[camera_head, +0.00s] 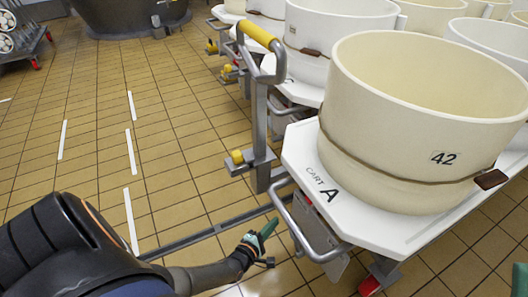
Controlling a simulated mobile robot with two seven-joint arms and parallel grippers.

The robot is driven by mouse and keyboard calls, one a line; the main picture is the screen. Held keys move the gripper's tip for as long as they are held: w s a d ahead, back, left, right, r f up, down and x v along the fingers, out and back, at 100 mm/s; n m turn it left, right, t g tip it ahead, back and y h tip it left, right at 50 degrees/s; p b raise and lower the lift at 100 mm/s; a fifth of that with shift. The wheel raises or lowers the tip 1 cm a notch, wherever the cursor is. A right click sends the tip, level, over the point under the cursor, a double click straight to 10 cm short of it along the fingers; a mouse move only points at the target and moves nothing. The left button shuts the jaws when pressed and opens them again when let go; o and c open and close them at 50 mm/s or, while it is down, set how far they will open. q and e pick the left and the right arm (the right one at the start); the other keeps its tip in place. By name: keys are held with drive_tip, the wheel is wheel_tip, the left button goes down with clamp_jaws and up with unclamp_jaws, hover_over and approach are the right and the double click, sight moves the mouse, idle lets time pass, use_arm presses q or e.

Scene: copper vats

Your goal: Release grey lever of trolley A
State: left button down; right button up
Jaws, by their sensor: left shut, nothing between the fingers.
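Trolley A (300,160) is a white platform marked "CART A" at right, carrying a cream tub (380,140) labelled 42. I cannot tell for sure which grey part is the lever. My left gripper (266,230), with green fingertips, is shut and empty just left of the grey bar, seemingly apart from it. A green piece at the bottom right edge looks like a fingertip of my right gripper (520,278); the rest is cut off.
A grey upright with a yellow-gripped handle (256,32) and a yellow knob (238,157) stands behind the bar. More trolleys with tubs (330,22) line up behind. A red caster (369,286) sits under trolley A. Tiled floor (90,130) at left is clear.

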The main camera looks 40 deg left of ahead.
sight(295, 239)
use_arm(q)
drive_tip(key=d, duration=0.1)
drive_tip(key=d+r+p, duration=0.1)
drive_tip(key=d+p, duration=0.1)
drive_tip(key=shift+w+d+r, duration=0.15)
drive_tip(key=shift+w+d, duration=0.1)
drive_tip(key=shift+w, duration=0.1)
use_arm(e)
drive_tip(key=shift+r, duration=0.7)
drive_tip(key=shift+d, duration=0.1)
